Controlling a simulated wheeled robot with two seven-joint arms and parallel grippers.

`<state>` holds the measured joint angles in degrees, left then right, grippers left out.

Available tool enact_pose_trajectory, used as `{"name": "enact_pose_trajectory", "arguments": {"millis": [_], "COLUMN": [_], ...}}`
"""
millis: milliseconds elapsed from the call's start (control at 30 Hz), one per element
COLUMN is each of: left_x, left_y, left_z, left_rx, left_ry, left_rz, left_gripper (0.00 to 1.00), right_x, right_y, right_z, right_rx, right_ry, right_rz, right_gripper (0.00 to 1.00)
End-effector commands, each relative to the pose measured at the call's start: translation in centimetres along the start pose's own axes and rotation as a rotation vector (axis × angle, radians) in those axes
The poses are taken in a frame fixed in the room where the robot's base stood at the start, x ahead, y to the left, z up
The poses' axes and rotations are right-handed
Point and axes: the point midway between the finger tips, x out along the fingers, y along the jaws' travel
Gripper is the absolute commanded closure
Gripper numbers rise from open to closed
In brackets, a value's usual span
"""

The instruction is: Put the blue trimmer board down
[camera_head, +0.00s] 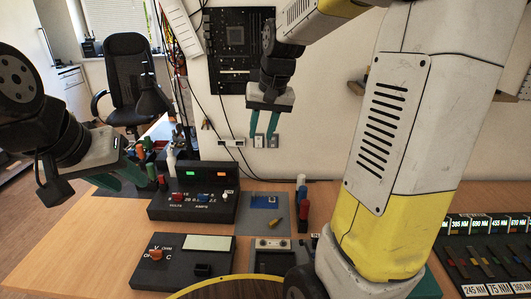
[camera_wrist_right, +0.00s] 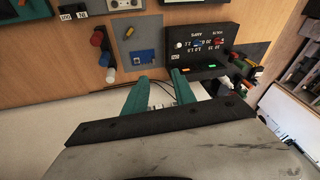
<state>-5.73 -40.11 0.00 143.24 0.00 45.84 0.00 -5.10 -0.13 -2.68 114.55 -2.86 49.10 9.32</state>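The blue trimmer board (camera_head: 264,202) lies on a grey mat (camera_head: 245,222) on the wooden bench. It also shows on the mat in the right wrist view (camera_wrist_right: 142,57). My right gripper (camera_head: 266,125) hangs in front of the wall above and behind the board, clear of it. Its teal fingers point down with a gap between them, and nothing is held; the right wrist view (camera_wrist_right: 160,88) also shows them apart. My left gripper (camera_head: 128,179) is at the left, over the bench's left side. Its teal fingers are spread, with nothing seen between them.
A black power supply (camera_head: 194,190) stands left of the mat, with a meter (camera_head: 182,262) in front. A yellow-orange screwdriver (camera_head: 275,223) lies on the mat. Red and blue cylinders (camera_head: 302,196) stand to its right. A dark circuit board (camera_head: 238,50) hangs on the wall.

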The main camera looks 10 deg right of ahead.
Motion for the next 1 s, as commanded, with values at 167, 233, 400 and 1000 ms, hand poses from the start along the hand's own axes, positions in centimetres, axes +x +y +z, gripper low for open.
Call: {"name": "enact_pose_trajectory", "arguments": {"millis": [167, 233, 400, 1000], "left_x": [0.0, 0.0, 0.0, 0.0], "left_y": [0.0, 0.0, 0.0, 0.0], "left_z": [0.0, 0.0, 0.0, 0.0], "left_rx": [0.0, 0.0, 0.0, 0.0], "left_ry": [0.0, 0.0, 0.0, 0.0], "left_rz": [0.0, 0.0, 0.0, 0.0], "left_gripper": [0.64, 0.64, 0.64, 0.64], "right_x": [-5.1, -6.3, -7.7, -7.8], "right_y": [-0.1, -0.1, 0.1, 0.2], "right_z": [6.4, 8.9, 14.2, 17.7], "right_rx": [-0.064, -0.089, -0.142, -0.178], "right_ry": [0.096, 0.132, 0.204, 0.25], "right_rz": [-0.039, -0.051, -0.07, -0.077], "right_gripper": [0.68, 0.68, 0.68, 0.68]}}
